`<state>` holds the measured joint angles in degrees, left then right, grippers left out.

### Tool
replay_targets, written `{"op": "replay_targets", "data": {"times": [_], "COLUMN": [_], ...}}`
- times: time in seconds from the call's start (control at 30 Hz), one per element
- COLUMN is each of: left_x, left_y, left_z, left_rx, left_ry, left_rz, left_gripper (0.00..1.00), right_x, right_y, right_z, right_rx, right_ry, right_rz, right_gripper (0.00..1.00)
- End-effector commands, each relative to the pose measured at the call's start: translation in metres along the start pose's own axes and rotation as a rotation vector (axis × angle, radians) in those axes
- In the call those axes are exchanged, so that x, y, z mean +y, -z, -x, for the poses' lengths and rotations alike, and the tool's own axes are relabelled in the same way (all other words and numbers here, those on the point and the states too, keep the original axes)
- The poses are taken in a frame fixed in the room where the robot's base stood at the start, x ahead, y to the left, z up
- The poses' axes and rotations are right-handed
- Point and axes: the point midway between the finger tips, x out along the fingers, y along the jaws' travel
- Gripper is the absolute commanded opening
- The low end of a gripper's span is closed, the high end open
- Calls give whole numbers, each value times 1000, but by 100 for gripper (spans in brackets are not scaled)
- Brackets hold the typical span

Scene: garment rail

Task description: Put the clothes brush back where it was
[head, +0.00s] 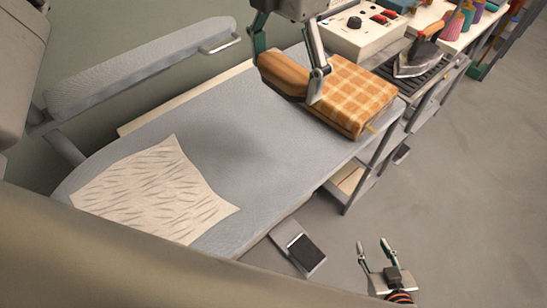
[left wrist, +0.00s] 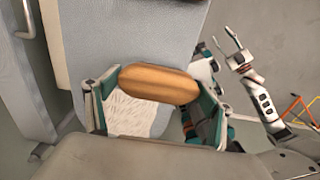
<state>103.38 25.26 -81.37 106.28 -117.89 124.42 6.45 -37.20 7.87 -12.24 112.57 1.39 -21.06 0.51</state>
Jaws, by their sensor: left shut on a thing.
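The clothes brush (head: 284,76), with an orange-brown wooden back, is held in my left gripper (head: 290,84) near the top of the head view. It also spans the two fingers in the left wrist view (left wrist: 160,85). My right gripper (head: 375,250) is open and empty, low at the right beyond the board's edge. It also shows in the left wrist view (left wrist: 228,48).
A pale patterned cloth (head: 155,195) lies on the board's left end. A padded sleeve arm (head: 140,70) stands behind. A control box (head: 360,35), an iron (head: 418,58) and several thread spools (head: 465,18) are at upper right. The board's middle is clear.

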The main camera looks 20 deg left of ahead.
Motion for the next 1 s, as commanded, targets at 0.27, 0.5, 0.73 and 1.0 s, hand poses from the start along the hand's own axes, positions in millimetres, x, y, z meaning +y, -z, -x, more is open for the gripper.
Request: {"op": "replay_targets", "data": {"times": [0.27,0.5,0.73,1.0], "left_x": [-2,-2,-2,-1], "left_y": [1,1,1,0], "left_z": [-29,-87,-138,-163], "left_rx": [6,6,5,1], "left_ry": [2,2,2,0], "left_rz": [-4,-4,-3,-3], "left_gripper": [58,58,58,58], "right_x": [1,3,3,3], "right_y": [0,3,6,7], "right_z": [0,2,4,5], "right_rx": [1,0,-1,-1], "right_ry": [0,-1,-2,-2], "right_rz": [3,5,5,5], "right_gripper": [40,40,40,40]}}
